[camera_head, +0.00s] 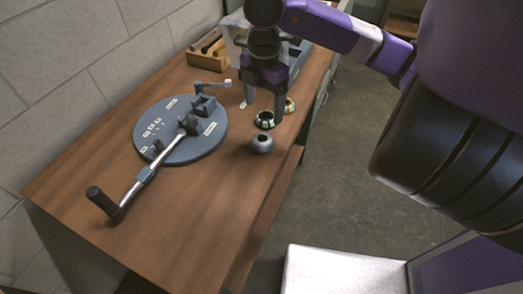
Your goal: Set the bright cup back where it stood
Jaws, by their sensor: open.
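Three small round cup-like parts stand close together near the right edge of the wooden table. A plain pale grey one (262,144) is nearest the camera. Just behind it is a dark one with pale green patches (264,124). A yellowish one (290,105) stands behind to the right, partly hidden by a finger of my gripper. Which of them is the bright cup is not certain. My gripper (265,111) points down with its fingers spread, over the area of the patterned part. Nothing is visibly held between the fingers.
A round blue-grey board (180,150) with labels, a metal rod and a dark handle lies left on the table (190,230). A wooden box (208,54) and a translucent bin (236,42) stand at the back. The table's front is clear; its right edge is close to the cups.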

